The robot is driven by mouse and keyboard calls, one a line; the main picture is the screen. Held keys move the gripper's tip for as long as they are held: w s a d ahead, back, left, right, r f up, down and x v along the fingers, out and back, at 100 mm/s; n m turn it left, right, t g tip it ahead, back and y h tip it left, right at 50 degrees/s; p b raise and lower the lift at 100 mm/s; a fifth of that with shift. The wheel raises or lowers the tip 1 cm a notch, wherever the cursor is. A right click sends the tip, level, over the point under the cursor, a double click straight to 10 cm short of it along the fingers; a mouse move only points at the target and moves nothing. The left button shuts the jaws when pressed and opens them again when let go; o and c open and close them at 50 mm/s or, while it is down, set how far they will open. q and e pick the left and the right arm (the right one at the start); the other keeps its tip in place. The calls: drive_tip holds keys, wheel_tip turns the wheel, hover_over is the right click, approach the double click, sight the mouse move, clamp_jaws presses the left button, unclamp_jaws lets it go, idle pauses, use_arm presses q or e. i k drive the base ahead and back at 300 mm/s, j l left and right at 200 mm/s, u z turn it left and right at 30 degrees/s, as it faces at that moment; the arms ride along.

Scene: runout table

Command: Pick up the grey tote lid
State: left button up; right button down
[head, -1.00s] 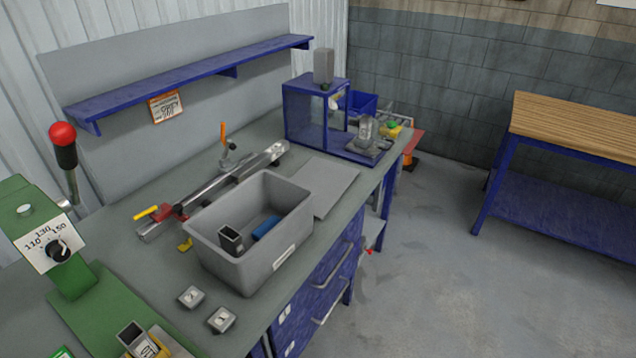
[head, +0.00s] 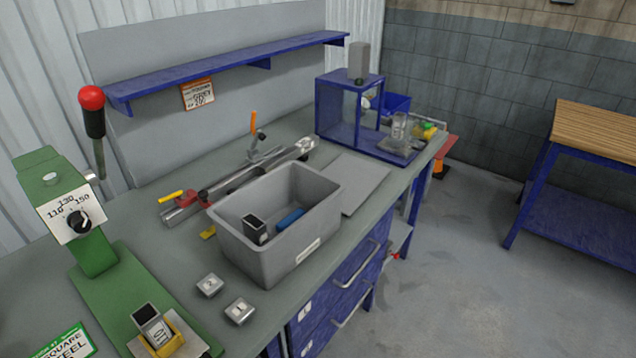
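The grey tote lid (head: 354,183) is a flat grey panel lying on the workbench, just behind and to the right of the grey tote (head: 328,212). Its near left edge is partly hidden by the tote's rim. The tote is open and holds a dark square tube piece (head: 254,229) and a blue piece (head: 290,219). Neither of my grippers shows in the head view.
A blue frame stand (head: 337,112) is beyond the lid. A clamp rail (head: 240,178) lies behind the tote. A green machine (head: 84,222) stands at left. Two small square blocks (head: 210,285) sit before the tote. Floor (head: 450,270) at right is clear.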

sight(360, 177)
drive_tip(key=i+l+u, duration=0.1)
drive_tip(key=u, duration=0.35)
drive_tip(key=i+l+u, duration=0.1)
drive_tip(key=u, duration=0.35)
drive_tip(key=l+u, duration=0.3)
drive_tip(key=u, duration=0.15)
